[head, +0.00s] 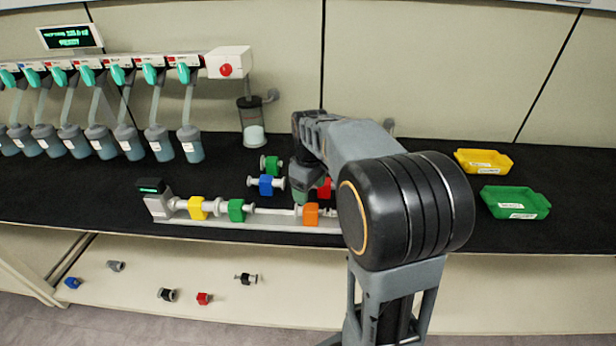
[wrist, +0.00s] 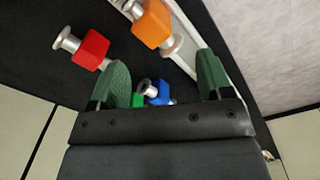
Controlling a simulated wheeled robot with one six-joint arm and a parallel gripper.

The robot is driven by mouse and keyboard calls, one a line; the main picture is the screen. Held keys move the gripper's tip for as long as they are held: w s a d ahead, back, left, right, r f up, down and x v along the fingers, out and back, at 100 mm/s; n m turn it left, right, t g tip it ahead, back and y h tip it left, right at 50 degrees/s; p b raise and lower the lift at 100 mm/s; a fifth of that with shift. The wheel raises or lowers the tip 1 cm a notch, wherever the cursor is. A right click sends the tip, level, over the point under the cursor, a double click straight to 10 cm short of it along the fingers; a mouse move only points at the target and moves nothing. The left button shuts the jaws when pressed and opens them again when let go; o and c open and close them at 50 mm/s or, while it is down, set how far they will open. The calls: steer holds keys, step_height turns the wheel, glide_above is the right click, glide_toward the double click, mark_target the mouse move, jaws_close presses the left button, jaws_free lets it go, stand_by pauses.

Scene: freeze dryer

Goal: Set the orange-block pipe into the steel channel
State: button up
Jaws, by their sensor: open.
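The orange-block pipe (head: 311,213) lies in line with the steel channel (head: 270,239), toward its right end. In the wrist view the orange block (wrist: 152,23) and its pale flanged pipe lie lengthwise between the channel's long edges; I cannot tell whether it is fully seated. My gripper (head: 304,190) is above and just behind the orange block, partly hidden by my arm. In the wrist view my gripper (wrist: 164,60) shows two green fingers spread apart with nothing gripped, and the orange block beyond their tips. Yellow-block (head: 197,208) and green-block (head: 236,211) pipes sit in the channel farther left.
Behind the channel stand a red-block pipe (head: 324,188), a blue-block pipe (head: 266,184) and another green-block pipe (head: 271,164). Yellow (head: 483,161) and green (head: 515,202) trays lie at the right. A row of flasks (head: 75,142) hangs at the left. Loose parts lie on the lower shelf (head: 225,275).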

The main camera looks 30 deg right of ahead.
mark_target(309, 207)
steer(key=f+n, duration=0.2)
steer(key=f, duration=0.1)
steer(key=w+f+n, duration=0.1)
steer(key=f+n, duration=0.1)
steer(key=f, duration=0.2)
steer(key=f+n, duration=0.2)
steer(key=f, duration=0.1)
steer(key=shift+w+d+f+b, duration=0.15)
steer(key=shift+d+f+b, duration=0.1)
steer(key=shift+f+b, duration=0.05)
stand_by(0.4)
steer(key=shift+c, duration=0.3)
steer(key=c, duration=1.1)
